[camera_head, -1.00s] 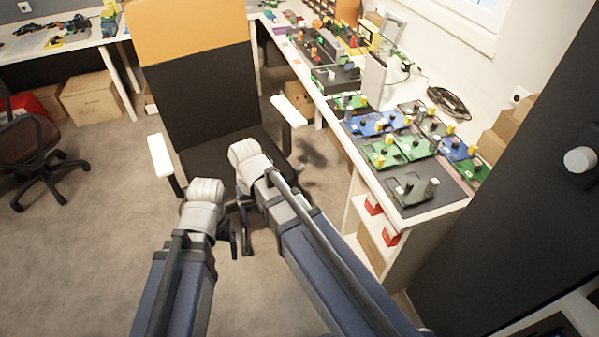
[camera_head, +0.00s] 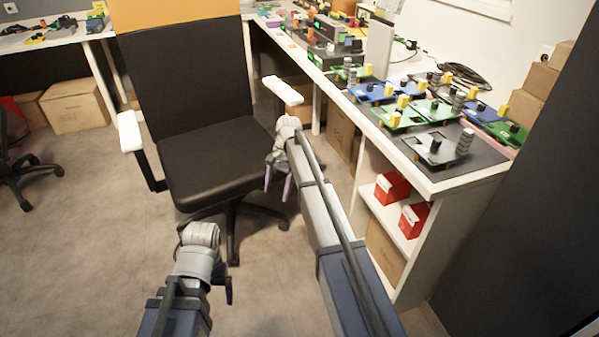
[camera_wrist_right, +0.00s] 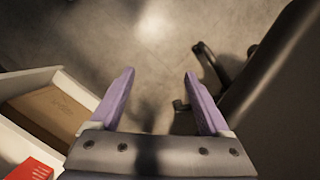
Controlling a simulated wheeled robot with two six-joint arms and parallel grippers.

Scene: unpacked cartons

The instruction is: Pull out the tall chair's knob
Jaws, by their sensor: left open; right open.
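The tall chair has a black back (camera_head: 190,75) with an orange top, a black seat (camera_head: 212,165) and white armrests. Its knob cannot be made out under the seat in the head view. My right gripper (camera_head: 278,187), open and empty, points down beside the seat's right edge. In the right wrist view its purple fingers (camera_wrist_right: 158,78) are apart, with the dark seat edge (camera_wrist_right: 270,75) to their right. A small dark part (camera_wrist_right: 181,106) shows near the right finger; I cannot tell whether it is the knob or a caster. My left gripper (camera_head: 228,289) is low in front of the chair, mostly hidden by its wrist.
A white workbench (camera_head: 470,180) with circuit boards stands right of the chair, with red boxes (camera_head: 392,187) on its shelf. Another office chair (camera_head: 22,165) is at far left. Cartons (camera_head: 72,106) lie under the back table. Floor is clear at front left.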

